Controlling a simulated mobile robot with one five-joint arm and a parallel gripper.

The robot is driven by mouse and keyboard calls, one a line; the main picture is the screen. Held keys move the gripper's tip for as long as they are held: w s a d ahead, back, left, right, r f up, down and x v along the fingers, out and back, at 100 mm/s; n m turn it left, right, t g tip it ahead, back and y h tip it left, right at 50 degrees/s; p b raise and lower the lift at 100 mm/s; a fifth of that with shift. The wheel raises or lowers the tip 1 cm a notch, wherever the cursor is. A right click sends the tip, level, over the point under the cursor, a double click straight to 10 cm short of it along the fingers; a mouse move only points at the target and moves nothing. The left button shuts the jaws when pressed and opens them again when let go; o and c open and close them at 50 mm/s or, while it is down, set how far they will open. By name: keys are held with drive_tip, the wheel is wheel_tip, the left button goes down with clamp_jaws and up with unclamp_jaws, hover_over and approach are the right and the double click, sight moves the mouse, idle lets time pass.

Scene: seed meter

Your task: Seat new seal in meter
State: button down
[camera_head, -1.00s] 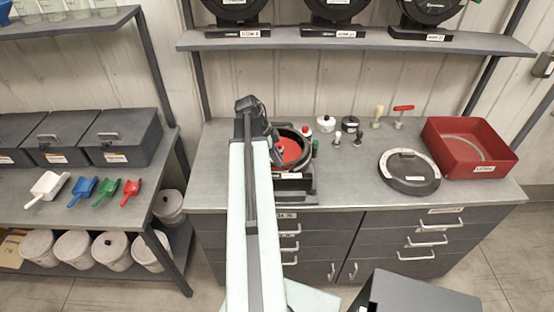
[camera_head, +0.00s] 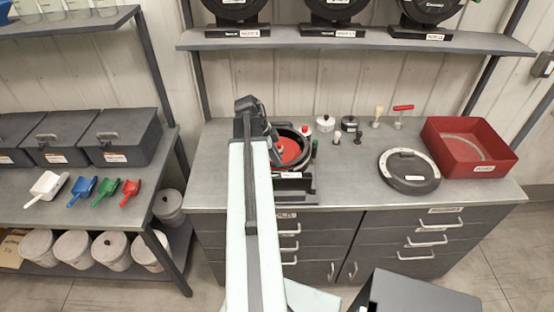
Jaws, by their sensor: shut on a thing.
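The meter (camera_head: 298,184) is a round black housing on a stand on the grey bench, with a red inside (camera_head: 290,152). My gripper (camera_head: 277,152) is over the left part of the meter, partly hidden behind my own arm. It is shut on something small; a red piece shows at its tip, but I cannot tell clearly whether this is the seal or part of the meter. I cannot tell whether the held thing touches the housing. A round dark cover (camera_head: 409,172) with a light band lies flat on the bench to the right.
A red tray (camera_head: 441,150) stands at the bench's right end. Small pots (camera_head: 325,124), a brush (camera_head: 377,115) and a red-handled tool (camera_head: 402,115) stand behind the meter. Scoops (camera_head: 83,190) and grey bins (camera_head: 122,137) are on the left table. The bench front between meter and cover is clear.

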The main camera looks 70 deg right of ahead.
drive_tip(key=shift+f, duration=0.1)
idle(0.3)
drive_tip(key=shift+f+b, duration=0.3)
drive_tip(key=shift+b, duration=0.1)
drive_tip(key=shift+f, duration=0.1)
drive_tip(key=shift+f+b, duration=0.3)
drive_tip(key=shift+b, duration=0.1)
drive_tip(key=shift+a+f+b, duration=0.15)
drive_tip(key=shift+f+b, duration=0.4)
drive_tip(key=shift+b, duration=0.15)
idle(1.2)
drive_tip(key=c, duration=1.3)
unclamp_jaws()
drive_tip(key=shift+a, duration=0.1)
